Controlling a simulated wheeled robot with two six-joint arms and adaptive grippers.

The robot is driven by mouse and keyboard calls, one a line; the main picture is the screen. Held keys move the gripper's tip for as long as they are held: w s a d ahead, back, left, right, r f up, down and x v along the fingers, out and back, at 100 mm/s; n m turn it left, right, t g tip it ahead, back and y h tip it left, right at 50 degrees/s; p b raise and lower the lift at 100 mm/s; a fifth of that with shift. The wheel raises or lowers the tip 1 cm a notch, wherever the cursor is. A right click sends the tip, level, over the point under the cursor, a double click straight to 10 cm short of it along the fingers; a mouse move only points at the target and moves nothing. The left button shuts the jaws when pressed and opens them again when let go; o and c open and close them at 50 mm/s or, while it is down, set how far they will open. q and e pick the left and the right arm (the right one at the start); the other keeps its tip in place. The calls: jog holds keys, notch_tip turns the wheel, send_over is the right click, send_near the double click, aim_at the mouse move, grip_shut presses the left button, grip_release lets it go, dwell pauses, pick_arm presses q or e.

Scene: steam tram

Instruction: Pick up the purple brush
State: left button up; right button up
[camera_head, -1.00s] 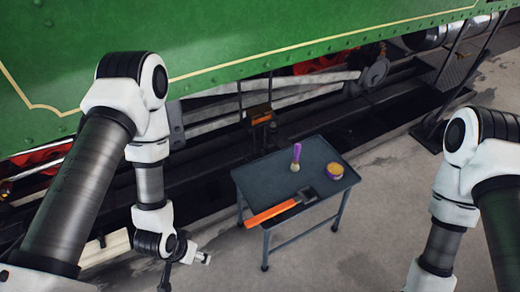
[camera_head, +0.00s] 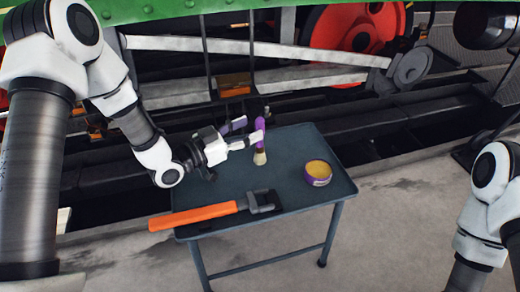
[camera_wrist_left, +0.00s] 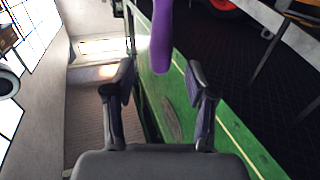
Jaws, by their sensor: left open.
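The purple brush (camera_head: 260,128) stands upright on the small dark table (camera_head: 320,150), handle up and pale bristles down. My left gripper (camera_head: 248,132) is open beside the upper handle, coming from the left. In the left wrist view the purple handle (camera_wrist_left: 162,38) shows at the top centre, lined up with the gap between the open fingers (camera_wrist_left: 158,80) and seemingly just beyond their tips. I cannot tell whether a finger touches it. My right gripper is outside the views; only part of that arm shows at the right.
A round tin (camera_head: 317,173) with a yellowish top stands at the right. The tram's rods and red wheel (camera_head: 355,28) are behind the table.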

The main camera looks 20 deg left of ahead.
aim_at(256, 126)
pick_arm(q)
jog(key=b+x, duration=0.1)
jog(key=x, duration=0.3)
jog(key=shift+w+d+f+b, duration=0.1)
jog(key=shift+f+b, duration=0.05)
jog(key=shift+b, duration=0.15)
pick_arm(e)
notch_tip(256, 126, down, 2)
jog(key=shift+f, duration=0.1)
pick_arm(q)
grip_shut()
